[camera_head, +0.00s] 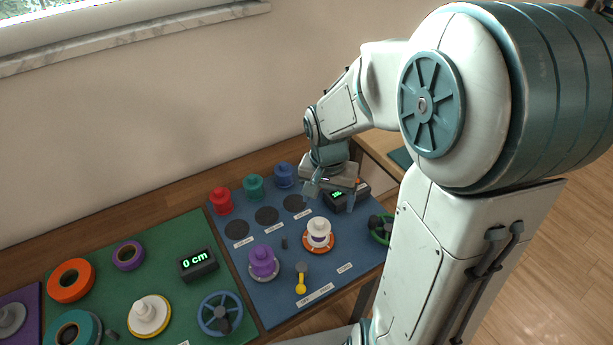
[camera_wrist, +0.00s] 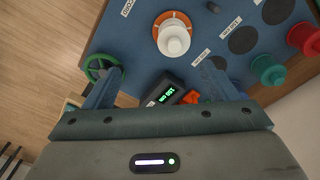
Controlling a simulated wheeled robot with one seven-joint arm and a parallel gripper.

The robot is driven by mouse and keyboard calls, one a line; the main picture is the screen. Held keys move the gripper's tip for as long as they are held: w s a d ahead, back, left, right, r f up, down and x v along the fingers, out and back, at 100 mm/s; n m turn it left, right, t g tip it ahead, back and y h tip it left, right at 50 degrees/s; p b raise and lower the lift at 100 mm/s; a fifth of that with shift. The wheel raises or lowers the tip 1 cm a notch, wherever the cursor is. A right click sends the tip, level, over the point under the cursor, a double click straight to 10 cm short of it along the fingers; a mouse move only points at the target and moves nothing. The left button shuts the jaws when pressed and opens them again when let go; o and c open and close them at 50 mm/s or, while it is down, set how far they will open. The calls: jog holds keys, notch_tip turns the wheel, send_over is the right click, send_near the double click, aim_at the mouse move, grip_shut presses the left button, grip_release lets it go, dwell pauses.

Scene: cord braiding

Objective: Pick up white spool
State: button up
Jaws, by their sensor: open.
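The white spool (camera_head: 319,230) stands upright on an orange ring on the blue mat in the head view. It also shows in the wrist view (camera_wrist: 173,40), ahead of the fingers near the top. My gripper (camera_head: 329,194) is open and empty, above the back right of the blue mat. In the wrist view its two fingers (camera_wrist: 165,90) are spread wide, with a black digital display (camera_wrist: 165,95) seen between them. The gripper is apart from the spool, behind it and higher up.
Red (camera_head: 221,201), teal (camera_head: 253,187) and blue (camera_head: 284,176) spools stand along the back. A green wheel (camera_head: 380,229) is at the right edge. Dark round pads (camera_head: 267,216) are empty.

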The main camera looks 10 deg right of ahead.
aim_at(319, 221)
jog(key=shift+m+y, duration=0.3)
jog(key=shift+m, duration=0.5)
jog(key=f, duration=0.3)
jog(key=w+f+p, duration=0.1)
jog(key=f, duration=0.2)
jog(key=w+f, duration=0.1)
jog(key=f, duration=0.1)
jog(key=shift+w+a+f, duration=0.1)
jog(key=shift+w+f, duration=0.1)
jog(key=shift+f, duration=0.2)
jog(key=shift+w+a+f+p, duration=0.1)
jog(key=shift+a+f+p, duration=0.15)
jog(key=shift+f, duration=0.8)
jog(key=shift+w+a+f+p, duration=0.1)
jog(key=shift+f+p, duration=0.1)
jog(key=shift+f, duration=1.6)
jog(key=c, duration=1)
